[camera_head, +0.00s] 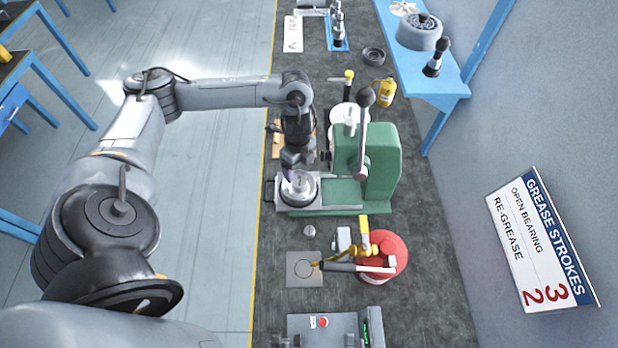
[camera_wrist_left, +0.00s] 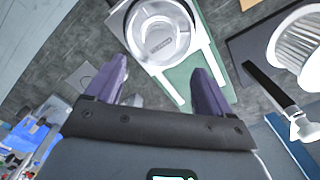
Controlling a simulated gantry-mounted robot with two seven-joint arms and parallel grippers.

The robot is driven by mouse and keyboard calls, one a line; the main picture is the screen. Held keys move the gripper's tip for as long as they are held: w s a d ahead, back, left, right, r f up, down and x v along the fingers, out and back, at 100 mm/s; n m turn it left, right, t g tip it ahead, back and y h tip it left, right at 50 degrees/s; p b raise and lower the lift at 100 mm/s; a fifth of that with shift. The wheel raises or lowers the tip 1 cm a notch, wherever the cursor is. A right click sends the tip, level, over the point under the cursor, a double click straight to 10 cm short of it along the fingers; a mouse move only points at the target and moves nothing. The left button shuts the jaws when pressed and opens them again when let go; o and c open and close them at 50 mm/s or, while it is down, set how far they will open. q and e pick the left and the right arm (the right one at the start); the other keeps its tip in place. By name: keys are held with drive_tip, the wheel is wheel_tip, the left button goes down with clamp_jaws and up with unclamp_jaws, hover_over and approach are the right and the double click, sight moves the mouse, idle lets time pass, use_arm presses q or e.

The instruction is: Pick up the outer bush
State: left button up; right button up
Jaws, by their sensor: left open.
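A round silver metal part (camera_head: 300,186), which looks like the outer bush, sits in a dark ring fixture on the base of the green press (camera_head: 382,165). My right gripper is not in view.
The press lever (camera_head: 363,135) rises right of my gripper. A red grease can (camera_head: 388,258), a small grey cylinder (camera_head: 309,230) and a grey plate (camera_head: 304,277) lie nearer. A yellow bottle (camera_head: 385,92) and black ring (camera_head: 374,56) stand farther back. Dark bench mat shows between them.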

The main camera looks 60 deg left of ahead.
sight(300, 181)
use_arm(q)
drive_tip(key=f, duration=0.1)
drive_tip(key=f+b, duration=0.1)
drive_tip(key=f, duration=0.2)
drive_tip(key=shift+s, duration=0.35)
drive_tip(key=shift+w+f+b, duration=0.15)
drive_tip(key=shift+f+b, duration=0.35)
drive_tip(key=shift+f, duration=0.05)
drive_tip(key=shift+w+a+f+b, duration=0.15)
drive_tip(key=shift+f+b, duration=0.7)
drive_tip(key=shift+f, duration=1.35)
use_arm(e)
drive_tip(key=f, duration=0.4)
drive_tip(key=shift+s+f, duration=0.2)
use_arm(q)
clamp_jaws()
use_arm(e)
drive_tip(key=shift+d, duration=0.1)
